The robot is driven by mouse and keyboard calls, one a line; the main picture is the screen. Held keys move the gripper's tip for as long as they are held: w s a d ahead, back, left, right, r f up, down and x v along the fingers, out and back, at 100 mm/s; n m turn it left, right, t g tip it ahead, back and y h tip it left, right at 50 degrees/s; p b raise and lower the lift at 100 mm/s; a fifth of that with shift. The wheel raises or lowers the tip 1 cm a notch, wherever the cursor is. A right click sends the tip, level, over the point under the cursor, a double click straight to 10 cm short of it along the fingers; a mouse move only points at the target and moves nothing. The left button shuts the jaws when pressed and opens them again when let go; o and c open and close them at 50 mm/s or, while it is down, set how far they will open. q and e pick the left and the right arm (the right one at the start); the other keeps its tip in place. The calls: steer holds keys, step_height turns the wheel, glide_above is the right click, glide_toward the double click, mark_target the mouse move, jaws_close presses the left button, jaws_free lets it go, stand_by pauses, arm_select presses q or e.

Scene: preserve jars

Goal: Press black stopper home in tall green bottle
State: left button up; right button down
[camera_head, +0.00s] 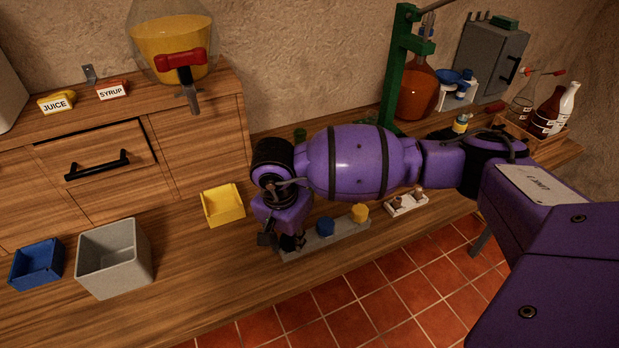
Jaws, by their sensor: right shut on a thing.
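My right gripper (284,243) reaches in from the right, pointing down at the left part of a grey rack (342,238). It is shut on a small dark thing that looks like the black stopper; the dark fingers hide most of it. A blue stopper (325,227) and a yellow stopper (360,212) stand in the rack to the right of the gripper. A small dark green top (300,134) shows behind my purple arm and may belong to the tall green bottle; the rest is hidden. My left gripper is not in view.
A yellow bin (222,206), a grey bin (114,259) and a blue bin (36,263) stand left on the bench. A white holder (406,204) is right of the rack. A green stand (398,75) and a bottle crate (530,132) stand behind my arm.

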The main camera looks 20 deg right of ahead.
steer(key=shift+w+r, duration=0.1)
steer(key=shift+r, duration=0.55)
steer(key=shift+r+p, duration=0.4)
steer(key=shift+r, duration=0.75)
steer(key=shift+r+p, duration=0.15)
steer(key=shift+p, duration=0.15)
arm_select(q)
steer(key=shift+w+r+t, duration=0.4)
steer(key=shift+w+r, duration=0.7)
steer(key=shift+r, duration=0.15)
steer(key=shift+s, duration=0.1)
